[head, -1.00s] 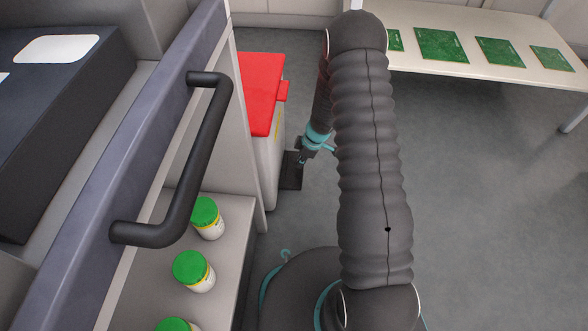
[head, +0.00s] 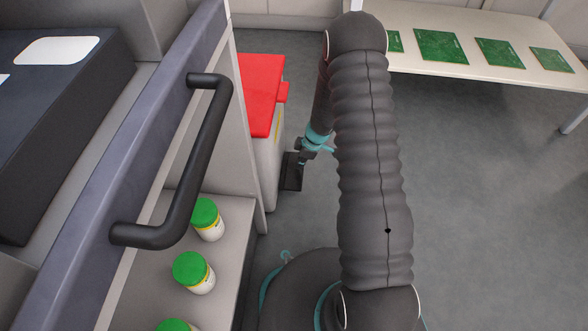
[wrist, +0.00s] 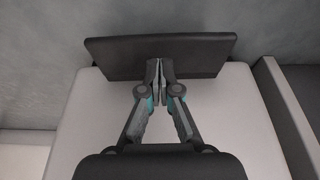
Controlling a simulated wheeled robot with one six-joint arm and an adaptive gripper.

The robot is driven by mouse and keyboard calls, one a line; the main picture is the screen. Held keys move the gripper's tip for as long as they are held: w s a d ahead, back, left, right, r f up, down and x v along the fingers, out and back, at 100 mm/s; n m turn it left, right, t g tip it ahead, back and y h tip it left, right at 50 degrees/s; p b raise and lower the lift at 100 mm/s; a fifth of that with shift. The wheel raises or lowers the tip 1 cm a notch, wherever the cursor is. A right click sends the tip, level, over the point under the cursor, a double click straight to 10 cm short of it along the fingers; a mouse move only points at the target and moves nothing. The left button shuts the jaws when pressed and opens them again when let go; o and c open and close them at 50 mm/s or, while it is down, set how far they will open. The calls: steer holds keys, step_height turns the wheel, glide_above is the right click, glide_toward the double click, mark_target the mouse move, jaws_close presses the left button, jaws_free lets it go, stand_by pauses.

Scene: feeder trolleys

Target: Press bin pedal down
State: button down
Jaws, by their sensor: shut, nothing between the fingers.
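The bin has a closed red lid (head: 261,92) and a pale body (head: 270,168), left of my arm in the head view. Its dark flat pedal (head: 291,178) sticks out at the foot of the bin, low over the floor. My gripper (head: 301,163) points down at the pedal, its fingers shut and empty. In the wrist view the fingertips (wrist: 166,72) overlap the middle of the pedal (wrist: 112,58), with the pale bin wall (wrist: 92,122) below in the picture. Whether the tips touch the pedal, I cannot tell.
A trolley with a black handle (head: 190,180) and several green-lidded jars (head: 193,272) stands close on the left. A pale table (head: 450,20) with green circuit boards (head: 441,46) is at the back right. The grey floor on the right is clear.

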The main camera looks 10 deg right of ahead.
mark_target(300, 171)
stand_by(0.3)
steer(key=shift+f, duration=2.55)
steer(key=shift+r, duration=0.15)
steer(key=shift+r+p, duration=1.15)
steer(key=shift+r, duration=3.8)
